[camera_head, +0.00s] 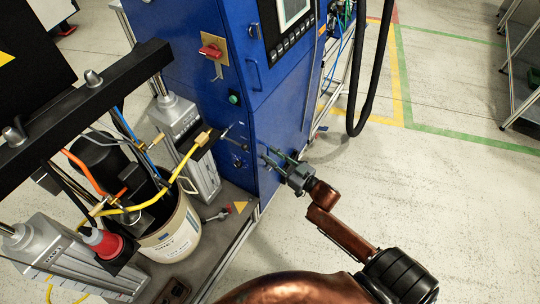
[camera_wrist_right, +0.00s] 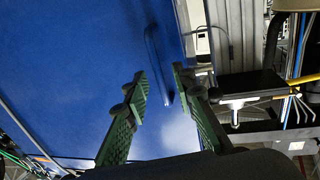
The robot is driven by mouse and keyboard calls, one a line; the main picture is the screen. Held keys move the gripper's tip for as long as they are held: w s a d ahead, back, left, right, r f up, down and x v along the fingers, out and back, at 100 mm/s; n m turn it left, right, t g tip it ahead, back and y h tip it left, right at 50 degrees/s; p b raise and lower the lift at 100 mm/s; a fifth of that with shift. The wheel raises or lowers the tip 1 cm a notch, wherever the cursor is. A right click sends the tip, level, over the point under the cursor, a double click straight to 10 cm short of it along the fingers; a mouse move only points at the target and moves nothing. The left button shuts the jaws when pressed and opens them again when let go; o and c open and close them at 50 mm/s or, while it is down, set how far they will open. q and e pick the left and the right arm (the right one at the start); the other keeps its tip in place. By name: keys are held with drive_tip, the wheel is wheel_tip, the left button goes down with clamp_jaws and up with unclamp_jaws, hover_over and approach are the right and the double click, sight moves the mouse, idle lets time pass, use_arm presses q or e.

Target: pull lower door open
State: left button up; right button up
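The blue cabinet's lower door (camera_head: 285,118) is the flat panel below a seam and looks shut. My right gripper (camera_head: 272,157) is in front of it, low on the cabinet. In the right wrist view, its two green fingers (camera_wrist_right: 159,75) are apart. A blue bar handle (camera_wrist_right: 151,42) on the blue panel (camera_wrist_right: 85,50) runs down through the gap between the fingertips. I see no clear contact, and I cannot tell how deep the handle sits between them. In the head view the gripper hides this handle. My left gripper is not in view.
An upper handle (camera_head: 254,74), a red switch (camera_head: 211,51) and a screen (camera_head: 293,12) are on the cabinet above. The drum pump's pail (camera_head: 172,240) and yellow hoses stand at left on a platform. A black hose (camera_head: 369,85) hangs at right. The floor at right is clear.

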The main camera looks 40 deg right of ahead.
drive_tip(key=shift+w, duration=0.2)
clamp_jaws()
idle(0.6)
